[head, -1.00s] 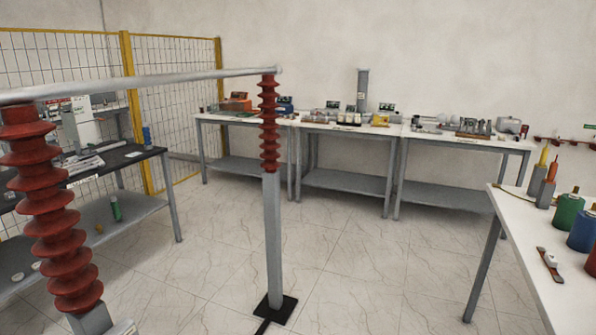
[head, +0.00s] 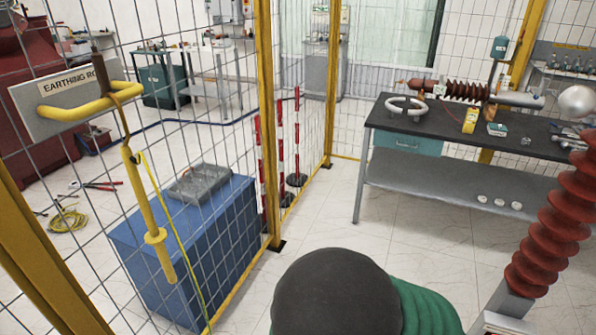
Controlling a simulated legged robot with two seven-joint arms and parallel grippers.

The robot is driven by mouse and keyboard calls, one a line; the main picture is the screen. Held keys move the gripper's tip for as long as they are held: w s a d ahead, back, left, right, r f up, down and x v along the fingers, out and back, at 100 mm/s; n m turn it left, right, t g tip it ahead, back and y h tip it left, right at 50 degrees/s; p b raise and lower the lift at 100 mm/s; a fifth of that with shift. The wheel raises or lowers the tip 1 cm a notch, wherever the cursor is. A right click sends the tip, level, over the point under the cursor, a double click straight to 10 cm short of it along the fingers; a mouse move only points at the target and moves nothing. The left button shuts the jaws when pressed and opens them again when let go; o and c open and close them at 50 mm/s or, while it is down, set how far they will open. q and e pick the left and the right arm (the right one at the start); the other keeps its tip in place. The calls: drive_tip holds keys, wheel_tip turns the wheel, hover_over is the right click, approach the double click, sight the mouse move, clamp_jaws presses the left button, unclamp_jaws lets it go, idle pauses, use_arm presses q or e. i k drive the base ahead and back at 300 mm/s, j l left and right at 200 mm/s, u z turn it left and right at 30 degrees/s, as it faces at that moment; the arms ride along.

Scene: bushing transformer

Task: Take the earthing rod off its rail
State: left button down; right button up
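The earthing rod (head: 150,215) is a yellow stick with a round guard and a brown hook at its top. It hangs tilted by the hook over a yellow rail (head: 62,110) at the left of the head view. The rail is fixed to a grey plate (head: 32,122) on the mesh fence, with a label reading "EARTHING RO", the rest hidden behind the hook. A yellow-green cable (head: 172,232) runs down from the rod's upper part. Neither of my grippers shows in the head view.
The yellow-framed mesh fence (head: 266,120) stands around the rail. A blue box (head: 185,250) shows through the mesh. A dark rounded object with green (head: 340,295) fills the bottom centre. A dark-topped bench (head: 470,130) and a red ribbed insulator (head: 553,230) stand at right.

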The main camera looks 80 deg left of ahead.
sight(155, 237)
drive_tip(key=u, duration=3.6)
drive_tip(key=i+u, duration=0.1)
drive_tip(key=u, duration=0.3)
drive_tip(key=i+l+u, duration=0.1)
drive_tip(key=u, duration=0.25)
drive_tip(key=l+u, duration=0.1)
drive_tip(key=u, duration=0.3)
drive_tip(key=i, duration=0.05)
